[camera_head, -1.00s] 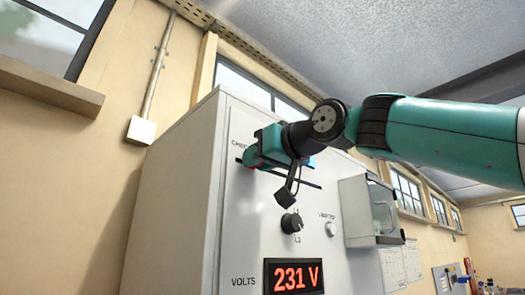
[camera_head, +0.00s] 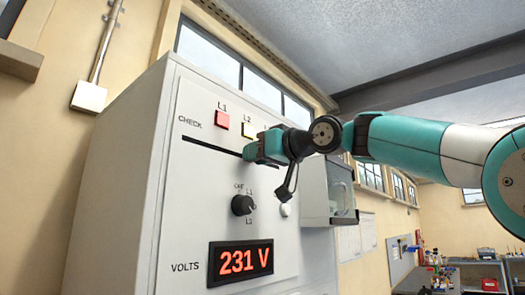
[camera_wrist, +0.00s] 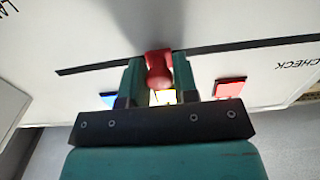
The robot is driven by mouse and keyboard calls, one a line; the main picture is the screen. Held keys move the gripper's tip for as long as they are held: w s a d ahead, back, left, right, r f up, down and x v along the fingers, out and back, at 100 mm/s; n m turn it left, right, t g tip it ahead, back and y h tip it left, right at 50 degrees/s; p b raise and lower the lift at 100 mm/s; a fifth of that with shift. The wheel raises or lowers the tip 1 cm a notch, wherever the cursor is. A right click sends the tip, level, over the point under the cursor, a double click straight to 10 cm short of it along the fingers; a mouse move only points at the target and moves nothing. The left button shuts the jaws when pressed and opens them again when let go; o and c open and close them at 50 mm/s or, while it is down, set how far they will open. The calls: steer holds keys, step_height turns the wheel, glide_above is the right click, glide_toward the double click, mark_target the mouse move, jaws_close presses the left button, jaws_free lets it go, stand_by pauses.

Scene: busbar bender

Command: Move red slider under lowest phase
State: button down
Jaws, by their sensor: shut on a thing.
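The red slider (camera_wrist: 158,68) sits in the dark slot between my gripper's fingers in the wrist view, in line with the yellow square. My gripper (camera_wrist: 158,80) is shut on it; in the head view my gripper (camera_head: 250,151) is at the slot (camera_head: 210,146) and hides the slider. The red L1 square (camera_head: 222,119) and yellow L2 square (camera_head: 249,131) show above the slot. A blue square (camera_wrist: 110,97) shows in the wrist view; my arm hides it in the head view. The voltage display (camera_head: 241,261) reads 231 V.
A black selector knob (camera_head: 242,205) is below the slot, with labels around it; its setting is too small to tell. A white round button (camera_head: 286,209) is to its right, partly hidden by my wrist. A clear-fronted box (camera_head: 329,190) stands right of the panel.

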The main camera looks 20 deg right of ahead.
steer(key=c, duration=0.9)
jaws_free()
steer(key=shift+c, duration=0.2)
steer(key=shift+s, duration=0.1)
steer(key=b+v, duration=0.5)
steer(key=v, duration=1.2)
steer(key=shift+s, duration=0.2)
steer(key=shift+w+f, duration=0.1)
